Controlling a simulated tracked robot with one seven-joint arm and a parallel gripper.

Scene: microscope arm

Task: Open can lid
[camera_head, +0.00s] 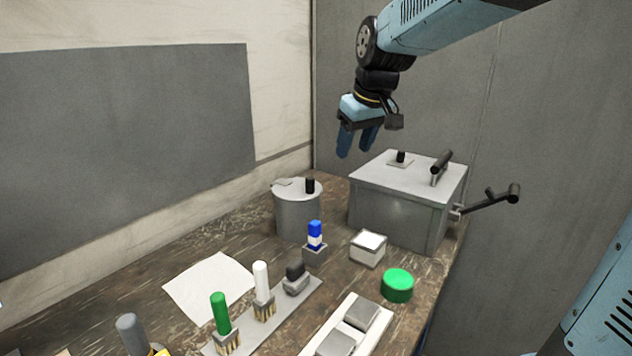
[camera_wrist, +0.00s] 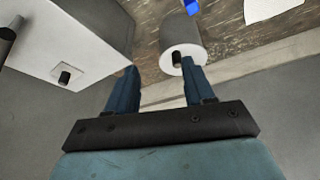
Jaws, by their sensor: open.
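A grey round can (camera_head: 297,217) with a pale lid (camera_head: 298,190) stands on the wooden table, left of a large grey box. A short black knob (camera_head: 310,185) stands up from the lid, which looks closed. My gripper (camera_head: 356,148) is open and empty, above and behind the can and box, pointing down. In the wrist view the can (camera_wrist: 182,36) shows beyond the fingers, and its black knob (camera_wrist: 177,60) lies between and ahead of the fingertips (camera_wrist: 160,68). The fingers touch nothing that I can see.
The grey box (camera_head: 400,212) has a black knob, a black handle and a side lever (camera_head: 490,200). A blue-and-white piece (camera_head: 315,235), a small white-topped block (camera_head: 368,248) and a green disc (camera_head: 397,285) stand in front.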

